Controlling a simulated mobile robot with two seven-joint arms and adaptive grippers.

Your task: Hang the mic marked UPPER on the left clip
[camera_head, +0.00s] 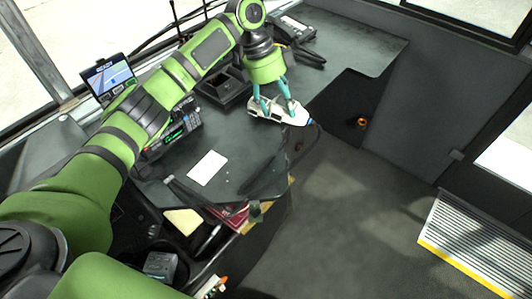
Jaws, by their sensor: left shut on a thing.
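My left gripper (274,106) reaches down over the right part of the dark console, its two teal fingers on a long white object (278,113). The object has dark patches and a blue tip at its right end. It lies close to the console's edge; I cannot tell whether it touches the surface. I cannot read any marking, so I cannot tell whether it is the UPPER mic. I cannot make out the left clip. My right gripper is not in view.
A desk phone (292,27) stands at the back. A screen (108,78) and a radio with green digits (178,133) are on the left. A white card (207,168) lies on the console (240,160). Open floor (340,220) and a yellow-edged step (470,240) are to the right.

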